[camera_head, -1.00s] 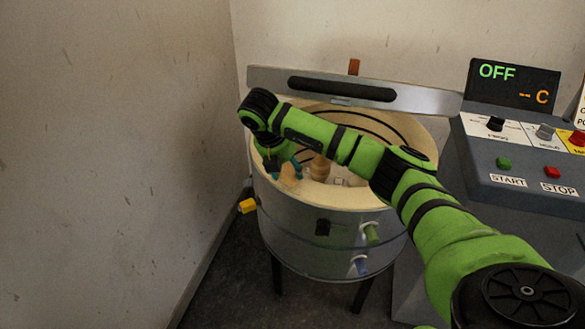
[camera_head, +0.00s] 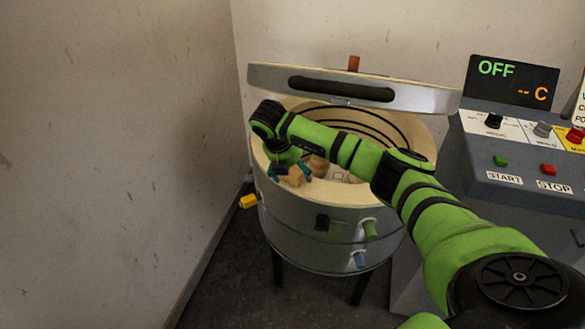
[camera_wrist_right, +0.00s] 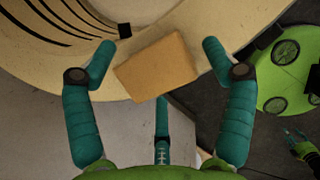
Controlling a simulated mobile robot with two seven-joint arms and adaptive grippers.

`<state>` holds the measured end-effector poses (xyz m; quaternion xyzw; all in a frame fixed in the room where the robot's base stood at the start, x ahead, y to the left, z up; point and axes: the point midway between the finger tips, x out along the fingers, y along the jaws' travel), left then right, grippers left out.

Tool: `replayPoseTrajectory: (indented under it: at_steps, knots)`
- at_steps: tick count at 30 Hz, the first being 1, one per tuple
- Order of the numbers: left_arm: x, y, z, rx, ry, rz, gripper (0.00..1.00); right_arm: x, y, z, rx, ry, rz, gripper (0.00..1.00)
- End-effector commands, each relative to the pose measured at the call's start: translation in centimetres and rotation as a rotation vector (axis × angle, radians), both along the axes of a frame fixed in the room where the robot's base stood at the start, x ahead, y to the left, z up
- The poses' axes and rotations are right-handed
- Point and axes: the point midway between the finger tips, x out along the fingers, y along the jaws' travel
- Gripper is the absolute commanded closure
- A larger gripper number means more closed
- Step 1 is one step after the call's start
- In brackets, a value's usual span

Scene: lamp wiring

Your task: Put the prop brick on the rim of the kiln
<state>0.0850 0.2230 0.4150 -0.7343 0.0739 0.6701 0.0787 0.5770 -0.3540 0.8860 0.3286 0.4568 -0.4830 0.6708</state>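The prop brick (camera_wrist_right: 156,68) is a plain tan block. It lies at the kiln's pale rim (camera_wrist_right: 205,20), with one corner reaching past the rim's outer edge in the right wrist view. In the head view the brick (camera_head: 294,178) is at the near left of the open kiln (camera_head: 330,230). My right gripper (camera_wrist_right: 158,58) has its teal fingers spread on both sides of the brick, with a visible gap at each side. It also shows in the head view (camera_head: 290,172). Part of what looks like my left gripper (camera_wrist_right: 290,136) shows at the right wrist view's edge; its opening is unclear.
The kiln lid (camera_head: 420,98) is raised behind the opening. A tan post (camera_head: 319,166) stands inside, near the brick. A yellow piece (camera_head: 249,201) sticks out at the kiln's left. A control box (camera_head: 525,155) stands at the right, its display reading OFF.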

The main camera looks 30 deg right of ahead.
Motion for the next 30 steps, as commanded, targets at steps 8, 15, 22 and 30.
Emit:
replayPoseTrajectory:
  at_steps: [8, 15, 22, 30]
  knots:
    - [0.0, 0.0, -0.3, 0.000, 0.000, 0.000, 0.39, 0.0, 0.3, 0.9, 0.000, -0.004, 0.001, 0.16]
    - [0.0, 0.0, -1.2, 0.000, 0.000, 0.001, 0.39, -0.4, 1.7, 4.6, 0.000, -0.006, 0.001, 0.16]
    - [0.0, 0.0, -1.7, 0.000, 0.000, 0.001, 0.39, -0.8, 2.5, 6.8, 0.000, -0.002, 0.001, 0.16]
    - [0.0, 0.0, -1.6, 0.000, 0.000, 0.001, 0.39, -0.9, 2.7, 6.9, 0.005, 0.002, 0.003, 0.16]
